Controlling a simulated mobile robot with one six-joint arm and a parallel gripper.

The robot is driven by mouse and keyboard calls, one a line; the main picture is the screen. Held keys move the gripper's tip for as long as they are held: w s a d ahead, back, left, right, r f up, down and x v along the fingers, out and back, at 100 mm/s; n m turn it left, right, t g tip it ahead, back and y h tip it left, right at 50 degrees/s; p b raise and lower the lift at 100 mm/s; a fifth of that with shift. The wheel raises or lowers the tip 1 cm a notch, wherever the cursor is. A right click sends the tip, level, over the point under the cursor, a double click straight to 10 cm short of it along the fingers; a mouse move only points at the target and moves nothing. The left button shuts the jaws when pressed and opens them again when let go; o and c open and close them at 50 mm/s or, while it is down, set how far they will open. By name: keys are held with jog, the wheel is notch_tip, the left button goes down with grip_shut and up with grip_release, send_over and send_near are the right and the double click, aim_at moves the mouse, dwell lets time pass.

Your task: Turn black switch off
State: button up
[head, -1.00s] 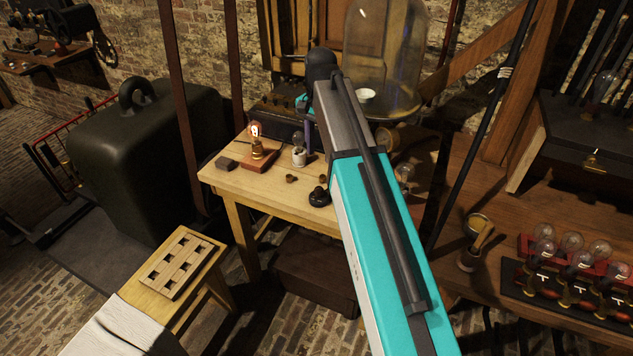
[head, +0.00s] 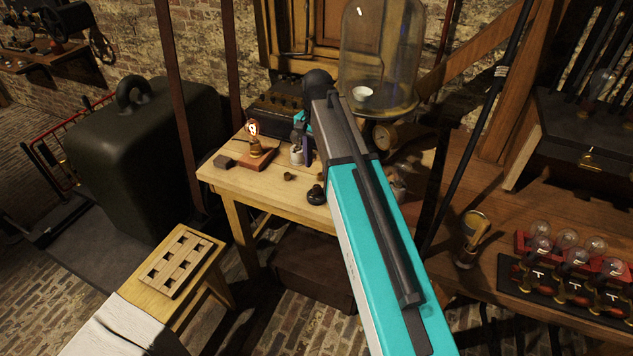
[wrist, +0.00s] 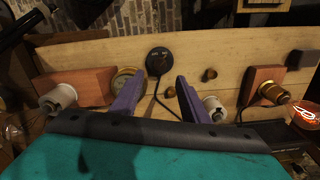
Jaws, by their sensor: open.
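The black switch (head: 316,194) is a small round black piece near the front edge of the wooden table. In the wrist view the black switch (wrist: 160,60) is a dark disc with faint pale marks and a black cable; I cannot read its setting. My gripper (wrist: 160,79) has two purple fingers, spread apart with nothing between them. The switch shows just beyond and between the fingertips, apart from them. In the head view my gripper (head: 306,150) is over the table behind the switch, partly hidden by my arm.
A lit bulb (head: 252,130) stands on a reddish wooden block at the table's left. A white socket (head: 297,155) is close to the fingers. Small brown knobs (wrist: 209,75) lie beside the switch. A glass dome (head: 380,55) stands behind. The table's (head: 255,182) front left is clear.

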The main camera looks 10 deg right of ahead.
aim_at(317, 186)
jog(key=shift+f+p, duration=0.75)
jog(key=shift+f, duration=3.45)
grip_shut()
